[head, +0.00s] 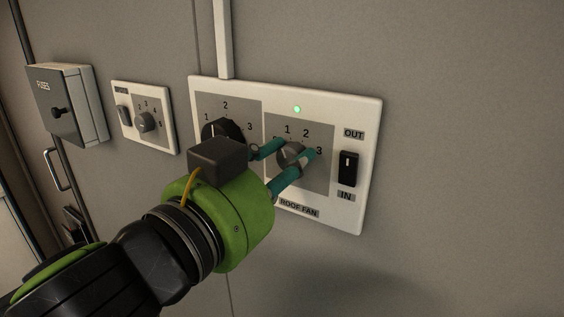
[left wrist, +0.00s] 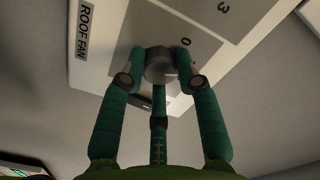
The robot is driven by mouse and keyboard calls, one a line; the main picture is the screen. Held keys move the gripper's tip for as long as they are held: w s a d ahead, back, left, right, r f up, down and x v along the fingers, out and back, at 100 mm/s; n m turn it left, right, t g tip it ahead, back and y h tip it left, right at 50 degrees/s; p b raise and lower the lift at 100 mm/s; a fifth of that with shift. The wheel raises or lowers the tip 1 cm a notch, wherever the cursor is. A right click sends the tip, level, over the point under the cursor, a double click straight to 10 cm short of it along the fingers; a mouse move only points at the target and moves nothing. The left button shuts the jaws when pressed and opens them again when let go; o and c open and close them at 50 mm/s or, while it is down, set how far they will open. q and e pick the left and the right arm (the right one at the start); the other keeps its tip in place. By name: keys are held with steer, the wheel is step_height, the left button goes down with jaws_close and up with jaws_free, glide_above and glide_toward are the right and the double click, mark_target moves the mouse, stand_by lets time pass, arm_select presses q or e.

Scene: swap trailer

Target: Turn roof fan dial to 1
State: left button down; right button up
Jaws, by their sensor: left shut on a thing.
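The white roof fan panel (head: 325,103) is on the grey wall, with a "ROOF FAN" label at its bottom edge. A grey dial (head: 290,153) sits in its right grey field, with numbers 1, 2 and 3 visible around it. My left gripper (head: 291,156) is shut on this dial, with teal fingers on either side. In the left wrist view, the fingers (left wrist: 161,76) flank the round grey dial (left wrist: 159,65). The dial's pointer is not clear, so I cannot tell its setting. My right gripper is not in view.
A black dial (head: 219,131) sits left of the grey one, partly behind my left wrist. A smaller dial panel (head: 157,103) and a fuse box (head: 78,91) are farther left.

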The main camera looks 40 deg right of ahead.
arm_select(q)
steer(key=shift+r, duration=0.1)
steer(key=c, duration=0.9)
jaws_free()
steer(key=v, duration=0.7)
steer(key=shift+a, duration=0.25)
steer(key=shift+s, duration=0.1)
